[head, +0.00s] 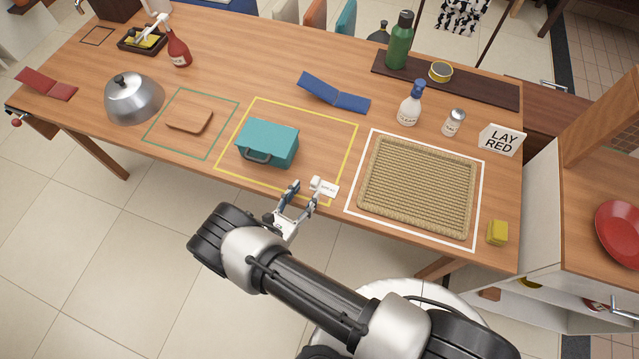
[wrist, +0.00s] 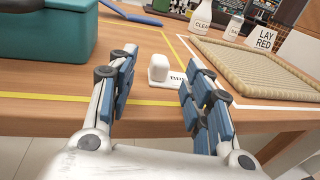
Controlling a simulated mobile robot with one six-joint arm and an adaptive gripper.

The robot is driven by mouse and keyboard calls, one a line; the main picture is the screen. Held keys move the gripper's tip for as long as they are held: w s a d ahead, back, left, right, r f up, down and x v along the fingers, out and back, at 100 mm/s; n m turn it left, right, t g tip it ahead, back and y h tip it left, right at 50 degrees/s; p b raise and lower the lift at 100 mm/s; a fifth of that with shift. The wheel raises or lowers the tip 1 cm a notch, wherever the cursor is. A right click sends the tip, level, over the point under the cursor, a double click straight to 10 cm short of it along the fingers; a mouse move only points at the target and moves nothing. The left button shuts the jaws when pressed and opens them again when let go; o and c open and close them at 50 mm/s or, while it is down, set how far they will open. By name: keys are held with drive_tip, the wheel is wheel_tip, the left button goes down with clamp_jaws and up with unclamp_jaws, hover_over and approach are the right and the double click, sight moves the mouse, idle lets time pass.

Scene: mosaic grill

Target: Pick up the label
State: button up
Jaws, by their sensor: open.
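The label is a small white tag (head: 329,189) with dark lettering and a white block-like grip (head: 316,183) at its left end. It lies near the table's front edge, at the yellow outline's lower right corner. In the wrist view the white grip (wrist: 159,67) stands upright between my fingers and the lettered plate (wrist: 172,80) is partly hidden by the right finger. My gripper (head: 305,190) is open, its blue-padded fingers at the front edge; in the wrist view my gripper (wrist: 157,75) points at the label with nothing between the pads touching it.
A teal box (head: 267,142) with a handle stands left of the label inside the yellow outline. A woven tray (head: 372,190) lies to the right inside a white outline. A blue folded piece (head: 333,93) lies behind. A "LAY RED" sign (head: 502,140) stands at right.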

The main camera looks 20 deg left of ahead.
sight(313, 184)
drive_tip(key=shift+x, duration=3.55)
drive_tip(key=shift+d, duration=0.1)
drive_tip(key=shift+c, duration=0.3)
drive_tip(key=c, duration=1)
